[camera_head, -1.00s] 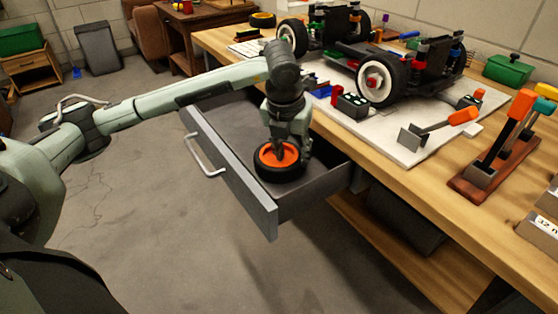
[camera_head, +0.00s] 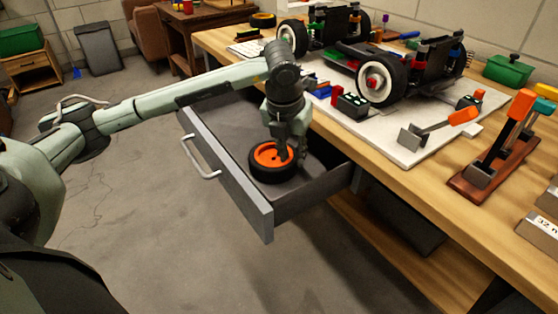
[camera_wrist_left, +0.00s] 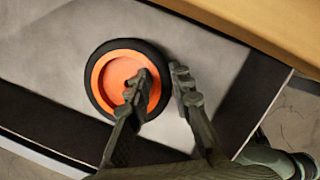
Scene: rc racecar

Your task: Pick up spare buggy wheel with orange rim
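The spare buggy wheel (camera_head: 263,155), with a black tyre and orange rim, lies flat in the open grey drawer (camera_head: 233,190). My left gripper (camera_head: 293,157) points down at the wheel's right side. In the left wrist view, the wheel (camera_wrist_left: 108,78) is left of centre. One finger of the left gripper (camera_wrist_left: 161,80) is over the orange rim and the other is just outside the tyre, with the tyre's edge between them. The fingers are apart; a firm hold is not visible. My right gripper is out of view.
The wooden workbench (camera_head: 400,172) borders the drawer on the right. On it are a buggy chassis (camera_head: 420,75) with white-rimmed wheels, a white board (camera_head: 400,150) and a tool rack (camera_head: 485,180). The drawer around the wheel is mostly bare.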

